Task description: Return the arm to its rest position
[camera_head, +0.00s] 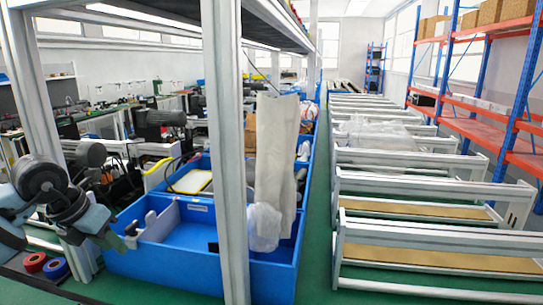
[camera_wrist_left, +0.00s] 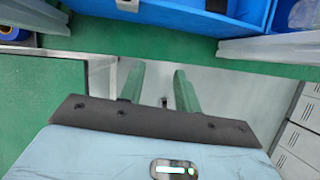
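My left arm comes in at the left edge of the head view, with dark round joints and a pale blue hand. My left gripper (camera_head: 118,240) is beside the left wall of a large blue bin (camera_head: 165,262); I cannot tell whether it touches it. In the left wrist view the two fingers of the left gripper (camera_wrist_left: 159,72) stand apart with nothing between them. The gap shows a pale grey surface. My right arm and gripper are in neither view.
A grey metal post (camera_head: 228,150) stands in front of the bin. Red and blue rolls (camera_head: 45,265) lie at lower left. White-framed racks (camera_head: 440,245) line the right, with blue and orange shelving (camera_head: 480,110) behind. A green floor strip (camera_head: 318,200) runs clear between bins and racks.

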